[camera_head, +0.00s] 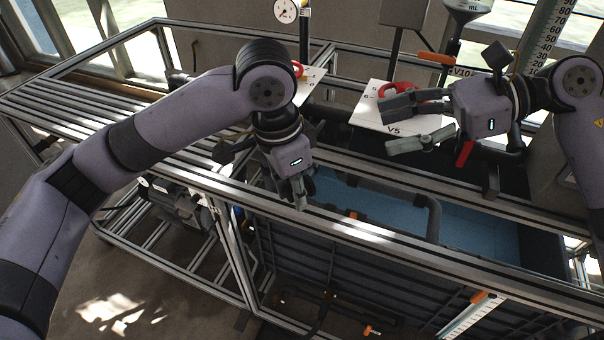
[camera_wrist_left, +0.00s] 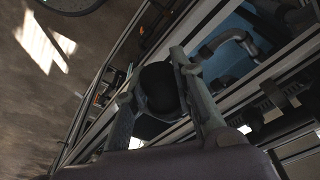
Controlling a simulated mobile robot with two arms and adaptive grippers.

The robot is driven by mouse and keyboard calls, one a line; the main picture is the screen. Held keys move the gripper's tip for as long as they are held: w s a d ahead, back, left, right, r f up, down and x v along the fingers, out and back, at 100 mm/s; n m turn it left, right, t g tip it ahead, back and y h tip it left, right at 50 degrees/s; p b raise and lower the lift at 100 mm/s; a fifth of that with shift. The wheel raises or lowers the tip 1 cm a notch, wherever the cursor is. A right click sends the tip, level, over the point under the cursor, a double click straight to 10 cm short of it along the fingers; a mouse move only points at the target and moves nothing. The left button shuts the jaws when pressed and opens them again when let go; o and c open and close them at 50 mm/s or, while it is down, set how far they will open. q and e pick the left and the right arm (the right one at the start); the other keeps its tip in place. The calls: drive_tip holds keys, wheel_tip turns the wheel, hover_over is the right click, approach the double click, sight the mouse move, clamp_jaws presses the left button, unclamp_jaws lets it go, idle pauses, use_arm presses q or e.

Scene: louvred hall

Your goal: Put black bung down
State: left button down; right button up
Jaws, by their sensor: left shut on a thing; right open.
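The black bung (camera_wrist_left: 158,88) is a dark rounded piece between the fingers of my left gripper (camera_wrist_left: 155,82) in the left wrist view. The gripper is shut on it. In the head view my left gripper (camera_head: 301,194) points down above the front rail of the metal frame. The bung is hard to make out there, hidden by or merging with the dark fingers. My right gripper (camera_head: 392,126) is open and empty in front of the white V5 plate, its fingers pointing left.
A blue-lined tank (camera_head: 385,208) lies behind the front rail (camera_head: 350,232). Slatted metal rails (camera_head: 110,105) form a shelf at the left. A red handwheel (camera_head: 396,89) is at the V5 plate (camera_head: 400,123). A gauge (camera_head: 286,10) and a pipe stand at the back.

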drive_tip(key=s+a+r+n+g+h, duration=0.1)
drive_tip(key=s+a+r+n+h, duration=0.2)
drive_tip(key=s+a, duration=0.4)
drive_tip(key=s+a+r+n+g+h, duration=0.1)
drive_tip(key=s+a+r+n, duration=0.3)
drive_tip(key=a, duration=0.5)
drive_tip(key=s+f+n+t+h, duration=0.45)
drive_tip(key=f+n+h, duration=0.2)
drive_tip(key=f, duration=0.35)
use_arm(q)
drive_tip(key=f+m, duration=0.1)
drive_tip(key=m, duration=0.1)
drive_tip(key=a+f+m, duration=0.1)
drive_tip(key=s+f+m, duration=0.1)
drive_tip(key=m, duration=0.1)
drive_tip(key=shift+a+f+m+g, duration=0.1)
drive_tip(key=shift+a+m+g, duration=0.2)
use_arm(e)
drive_tip(key=w+f+n+t+h, duration=0.2)
drive_tip(key=w+f+n+t, duration=0.4)
drive_tip(key=w+f, duration=0.5)
drive_tip(key=shift+d, duration=0.2)
